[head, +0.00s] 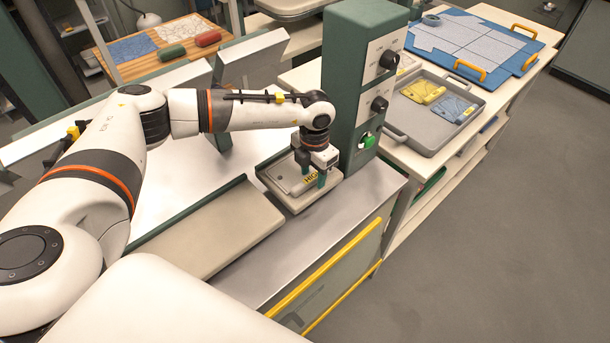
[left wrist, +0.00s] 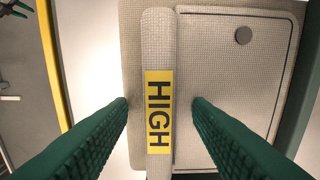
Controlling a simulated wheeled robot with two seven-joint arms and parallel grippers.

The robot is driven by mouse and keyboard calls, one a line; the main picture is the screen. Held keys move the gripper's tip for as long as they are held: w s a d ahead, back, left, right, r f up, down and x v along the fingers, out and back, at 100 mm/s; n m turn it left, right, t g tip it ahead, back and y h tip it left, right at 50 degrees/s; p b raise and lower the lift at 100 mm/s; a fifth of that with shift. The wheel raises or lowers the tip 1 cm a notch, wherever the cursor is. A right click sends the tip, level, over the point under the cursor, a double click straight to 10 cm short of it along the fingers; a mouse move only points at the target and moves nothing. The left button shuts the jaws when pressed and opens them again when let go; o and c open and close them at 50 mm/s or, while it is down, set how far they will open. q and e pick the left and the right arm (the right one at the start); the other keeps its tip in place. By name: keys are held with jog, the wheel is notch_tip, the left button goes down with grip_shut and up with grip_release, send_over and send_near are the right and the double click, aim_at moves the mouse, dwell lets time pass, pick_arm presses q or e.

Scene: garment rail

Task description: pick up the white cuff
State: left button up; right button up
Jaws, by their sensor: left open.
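The white cuff appears as a pale, woven-looking flat piece (left wrist: 235,90) with a dark round button-like spot and a raised strip (left wrist: 158,45) along its left side. A yellow label (left wrist: 158,112) reading HIGH is on the strip. In the head view the piece (head: 287,174) lies in a shallow tray (head: 268,183) at the foot of a green control box. My left gripper (head: 312,170) points down over it. In the left wrist view its green fingers (left wrist: 160,102) are open, one on each side of the strip. Contact cannot be told. My right gripper is not in view.
The green control box (head: 352,70) with knobs and a green button stands close beside my left gripper. A padded board (head: 215,235) lies in front on the metal counter (head: 345,215). A grey tray (head: 440,125) with yellow and blue pieces sits to the right.

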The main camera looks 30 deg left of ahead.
pick_arm(q)
jog(key=shift+r, duration=0.1)
grip_shut()
